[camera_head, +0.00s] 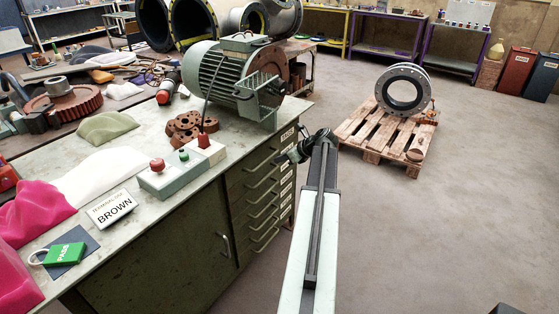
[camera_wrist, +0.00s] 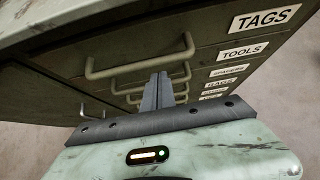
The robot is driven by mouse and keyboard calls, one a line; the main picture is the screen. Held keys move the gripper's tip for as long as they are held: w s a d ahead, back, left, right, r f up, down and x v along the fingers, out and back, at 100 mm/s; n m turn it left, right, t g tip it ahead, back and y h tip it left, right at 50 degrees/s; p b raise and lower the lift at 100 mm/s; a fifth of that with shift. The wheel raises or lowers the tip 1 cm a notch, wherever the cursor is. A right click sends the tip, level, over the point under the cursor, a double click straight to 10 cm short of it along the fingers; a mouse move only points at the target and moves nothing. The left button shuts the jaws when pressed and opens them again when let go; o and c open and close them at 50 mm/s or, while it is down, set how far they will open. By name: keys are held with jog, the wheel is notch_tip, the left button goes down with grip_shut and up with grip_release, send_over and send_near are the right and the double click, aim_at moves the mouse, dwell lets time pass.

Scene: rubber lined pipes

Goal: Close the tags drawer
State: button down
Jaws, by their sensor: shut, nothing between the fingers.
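The tags drawer (camera_wrist: 215,32) is the top drawer of the green metal cabinet, marked by a white TAGS label (camera_wrist: 265,18) in the wrist view. Its bar handle (camera_wrist: 138,68) spans the view's upper left-middle. In the head view the drawer front (camera_head: 258,160) is just under the bench top; how far out it stands is hard to tell. My gripper (camera_wrist: 159,76) is shut and empty, its fingertips close to the tags handle, with lower handles behind them. I cannot tell whether they touch. In the head view my gripper (camera_head: 287,157) is beside the drawer stack, partly hidden by my arm.
Below are several more labelled drawers, including TOOLS (camera_wrist: 242,50). The bench top (camera_head: 125,235) carries a motor (camera_head: 222,75), a button box (camera_head: 182,170) and a BROWN sign (camera_head: 112,210). A pallet (camera_head: 365,137) with a flanged pipe stands behind right. Floor at right is clear.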

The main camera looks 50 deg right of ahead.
jog(key=s+f+p+v, duration=0.1)
jog(key=p+v, duration=0.4)
jog(key=v, duration=0.7)
jog(key=shift+s+a+f+p, duration=0.2)
jog(key=shift+s+f+p, duration=0.1)
jog(key=shift+f+p, duration=0.15)
